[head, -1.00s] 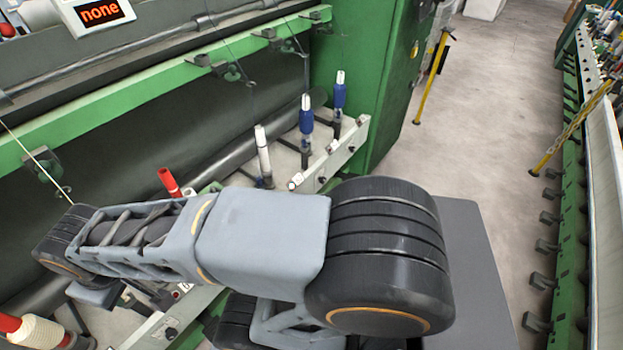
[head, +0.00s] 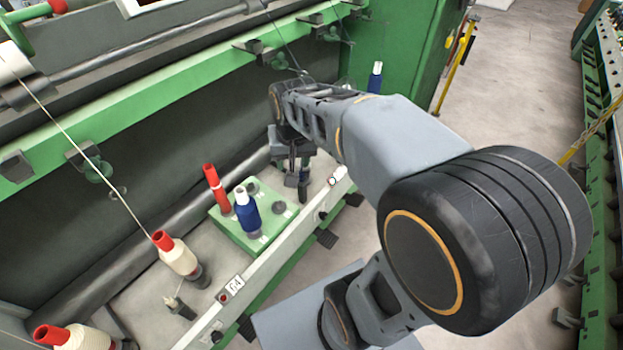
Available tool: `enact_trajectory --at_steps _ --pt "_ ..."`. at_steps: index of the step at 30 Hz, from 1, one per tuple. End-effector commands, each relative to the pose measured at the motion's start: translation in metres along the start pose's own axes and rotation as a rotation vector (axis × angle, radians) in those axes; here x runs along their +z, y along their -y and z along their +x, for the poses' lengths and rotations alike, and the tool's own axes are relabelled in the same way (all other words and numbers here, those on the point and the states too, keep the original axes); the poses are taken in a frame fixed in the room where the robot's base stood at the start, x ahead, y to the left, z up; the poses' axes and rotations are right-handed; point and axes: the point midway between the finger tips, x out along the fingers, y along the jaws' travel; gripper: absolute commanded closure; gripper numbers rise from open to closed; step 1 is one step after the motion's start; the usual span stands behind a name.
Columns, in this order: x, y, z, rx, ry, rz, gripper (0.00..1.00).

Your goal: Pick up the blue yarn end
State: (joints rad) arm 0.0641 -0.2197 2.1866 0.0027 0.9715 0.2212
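A blue yarn bobbin (head: 247,214) with a white top stands upright on a green block (head: 262,240), beside a red bobbin (head: 214,190). Another blue bobbin (head: 376,77) stands farther back, partly hidden by my arm. I cannot make out a loose blue yarn end. My gripper (head: 298,180) points down over the spindle rail, to the right of the nearer blue bobbin and apart from it. Its fingers are small and dark, and I cannot tell whether they are open or shut. No yarn shows in it.
A cream bobbin with a red top (head: 180,258) stands to the left, with a pale thread (head: 88,158) running up from it. Another cream bobbin (head: 72,338) is at the bottom left. A green beam (head: 150,102) crosses above. The aisle floor (head: 520,70) at right is clear.

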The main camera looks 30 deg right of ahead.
Motion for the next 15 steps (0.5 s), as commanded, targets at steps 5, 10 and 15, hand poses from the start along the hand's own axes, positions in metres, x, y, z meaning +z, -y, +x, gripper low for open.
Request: enact_trajectory --at_steps 5,10,15 --pt "-0.064 -0.013 0.049 0.039 0.085 0.229 0.52" --pt "-0.105 -0.029 0.090 0.071 0.139 0.402 0.52" --pt "-0.127 -0.040 0.119 0.092 0.170 0.503 0.52"
